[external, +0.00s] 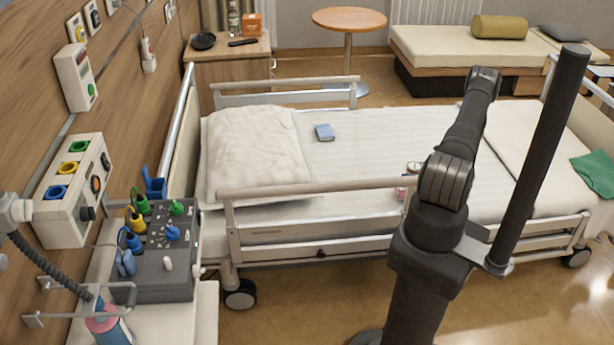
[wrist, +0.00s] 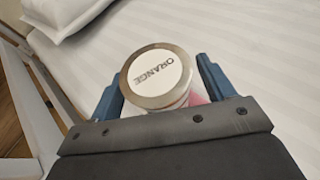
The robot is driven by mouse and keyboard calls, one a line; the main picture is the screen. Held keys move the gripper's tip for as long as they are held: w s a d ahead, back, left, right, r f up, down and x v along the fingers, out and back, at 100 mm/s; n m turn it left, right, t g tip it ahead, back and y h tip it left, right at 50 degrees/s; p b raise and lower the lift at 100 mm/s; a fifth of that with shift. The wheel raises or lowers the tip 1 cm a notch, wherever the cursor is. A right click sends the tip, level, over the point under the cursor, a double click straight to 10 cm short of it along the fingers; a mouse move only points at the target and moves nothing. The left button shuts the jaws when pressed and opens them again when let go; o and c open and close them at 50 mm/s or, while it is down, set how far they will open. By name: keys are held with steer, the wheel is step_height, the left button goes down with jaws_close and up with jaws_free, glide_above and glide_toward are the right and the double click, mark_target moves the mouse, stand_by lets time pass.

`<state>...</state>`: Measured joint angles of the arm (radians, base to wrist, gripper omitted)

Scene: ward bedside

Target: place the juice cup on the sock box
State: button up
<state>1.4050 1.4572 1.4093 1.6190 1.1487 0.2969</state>
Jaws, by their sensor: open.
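The juice cup (wrist: 158,76), with a round lid reading ORANGE and a white and pink side, stands on the bed.
The bed's near side rail (external: 320,187) runs in front of the cup. A pillow (external: 255,150) lies at the left and a green cloth (external: 597,172) at the right. The sheet between the cup and the blue box looks clear.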

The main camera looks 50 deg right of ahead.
mark_target(414, 166)
steer(key=shift+r, duration=0.1)
steer(key=shift+s+r, duration=0.15)
steer(key=shift+s, duration=0.1)
steer(key=v, duration=1.1)
steer(key=shift+s, duration=0.2)
steer(key=shift+r, duration=0.15)
steer(key=x, duration=1.2)
steer(key=shift+w+f, duration=0.15)
steer(key=shift+f, duration=0.2)
step_height(414, 166, up, 2)
steer(key=shift+r, duration=0.95)
steer(key=shift+f, duration=0.1)
